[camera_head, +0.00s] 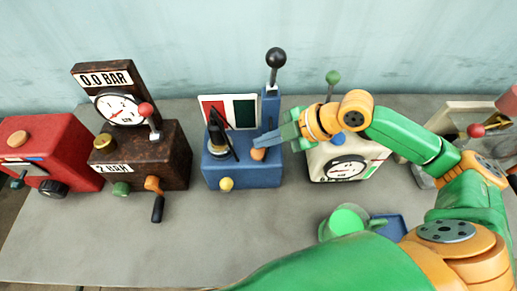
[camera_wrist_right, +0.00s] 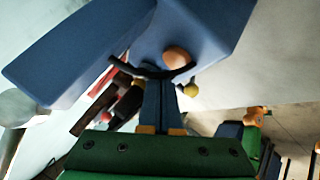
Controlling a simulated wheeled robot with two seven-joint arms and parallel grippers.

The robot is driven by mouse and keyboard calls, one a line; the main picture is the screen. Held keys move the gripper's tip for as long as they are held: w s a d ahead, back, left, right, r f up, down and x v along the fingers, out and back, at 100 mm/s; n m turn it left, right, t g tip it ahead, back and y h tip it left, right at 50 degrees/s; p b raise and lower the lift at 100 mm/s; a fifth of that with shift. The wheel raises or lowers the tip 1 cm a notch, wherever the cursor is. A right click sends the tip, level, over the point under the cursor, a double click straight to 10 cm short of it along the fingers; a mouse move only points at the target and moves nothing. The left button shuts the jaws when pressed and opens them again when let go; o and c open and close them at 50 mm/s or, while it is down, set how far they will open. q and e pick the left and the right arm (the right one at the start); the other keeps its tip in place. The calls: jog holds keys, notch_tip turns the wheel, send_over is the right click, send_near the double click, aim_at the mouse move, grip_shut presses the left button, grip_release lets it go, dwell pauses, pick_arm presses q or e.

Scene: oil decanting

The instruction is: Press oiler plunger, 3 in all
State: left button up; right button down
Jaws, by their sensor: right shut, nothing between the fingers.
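A blue box-shaped device (camera_head: 242,177) stands in the middle of the table, with a dark upright part (camera_head: 217,135) on its left and a tan round knob (camera_head: 258,154) on its front right. My right gripper (camera_head: 268,138) is shut and empty, its fingers just above and beside the tan knob. In the right wrist view, the closed fingers (camera_wrist_right: 161,84) point at the blue device (camera_wrist_right: 200,25), close to the tan knob (camera_wrist_right: 178,57). I cannot tell whether they touch it. Which part is the oiler plunger is not clear. My left gripper is not in view.
A black-knobbed lever (camera_head: 275,57) rises behind the blue device. A brown gauge machine (camera_head: 172,155) and a red box (camera_head: 65,145) stand left; a cream gauge box (camera_head: 325,163) stands right. A green cup (camera_head: 345,220) is in front. The front-left table (camera_head: 80,240) is clear.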

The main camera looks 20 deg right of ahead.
aim_at(264, 151)
jog(key=shift+f, duration=0.15)
dwell(0.7)
jog(key=shift+f, duration=0.25)
jog(key=shift+f+b, duration=0.4)
jog(key=shift+f, duration=0.2)
dwell(0.6)
jog(key=shift+r+p, duration=1)
jog(key=shift+p, duration=0.1)
notch_tip(264, 151, up, 5)
jog(key=p, duration=0.5)
jog(key=shift+r, duration=0.15)
dwell(2.1)
